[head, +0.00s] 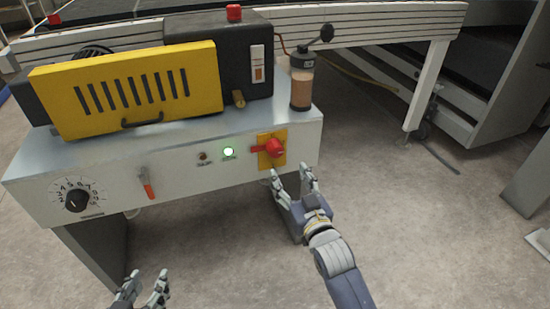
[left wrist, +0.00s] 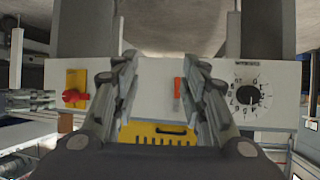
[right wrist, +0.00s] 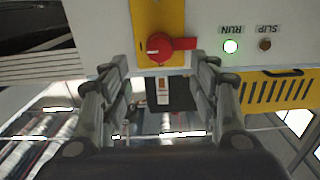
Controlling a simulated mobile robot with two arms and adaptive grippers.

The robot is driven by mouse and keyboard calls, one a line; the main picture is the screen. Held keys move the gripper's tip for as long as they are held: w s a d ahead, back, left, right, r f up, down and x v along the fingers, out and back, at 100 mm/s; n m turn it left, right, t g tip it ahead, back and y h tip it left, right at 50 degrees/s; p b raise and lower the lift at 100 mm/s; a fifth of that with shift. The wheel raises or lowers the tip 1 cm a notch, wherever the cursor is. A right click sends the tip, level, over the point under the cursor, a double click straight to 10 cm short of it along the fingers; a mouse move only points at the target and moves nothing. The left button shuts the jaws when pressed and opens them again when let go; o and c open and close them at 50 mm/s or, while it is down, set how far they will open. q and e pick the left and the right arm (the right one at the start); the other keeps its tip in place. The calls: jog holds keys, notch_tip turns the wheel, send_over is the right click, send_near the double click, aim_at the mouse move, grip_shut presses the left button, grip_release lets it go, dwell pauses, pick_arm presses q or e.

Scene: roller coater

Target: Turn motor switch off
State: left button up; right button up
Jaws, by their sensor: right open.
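The motor switch (head: 273,148) is a red rotary knob on a yellow plate (head: 265,160), at the right end of the machine's white front panel. Its red handle points left in the head view. It also shows in the right wrist view (right wrist: 160,46) and the left wrist view (left wrist: 73,96). My right gripper (head: 292,173) is open and empty, just below and in front of the switch, apart from it. My left gripper (head: 142,280) is open and empty, low in front of the panel and far left of the switch; it also shows in the left wrist view (left wrist: 160,70).
A lit green RUN lamp (head: 228,151) and dark SLIP lamp (head: 203,156) sit left of the switch. A red-handled lever (head: 149,190) and numbered dial (head: 77,199) are further left. A yellow guard (head: 130,90) and brown-filled bottle (head: 302,85) stand above.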

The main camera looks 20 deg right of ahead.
aim_at(277, 153)
jog(key=w+b, duration=0.1)
jog(key=w, duration=0.4)
jog(key=shift+w, duration=0.4)
jog(key=w+b, duration=0.1)
jog(key=w, duration=0.3)
jog(key=shift+a, duration=0.15)
pick_arm(q)
jog(key=w+d+r+t+h, duration=0.1)
jog(key=w+r+t, duration=0.1)
jog(key=r, duration=0.4)
jog(key=w+d+r+t+h, duration=0.1)
jog(key=d+r+t, duration=0.1)
jog(key=r+t, duration=0.3)
jog(key=shift+w+r+h+b, duration=0.3)
jog(key=shift+w+r+b, duration=0.05)
jog(key=shift+r, duration=0.7)
pick_arm(e)
jog(key=shift+w, duration=0.45)
jog(key=shift+c, duration=0.3)
pick_arm(q)
jog(key=shift+a, duration=0.1)
pick_arm(e)
jog(key=c, duration=1)
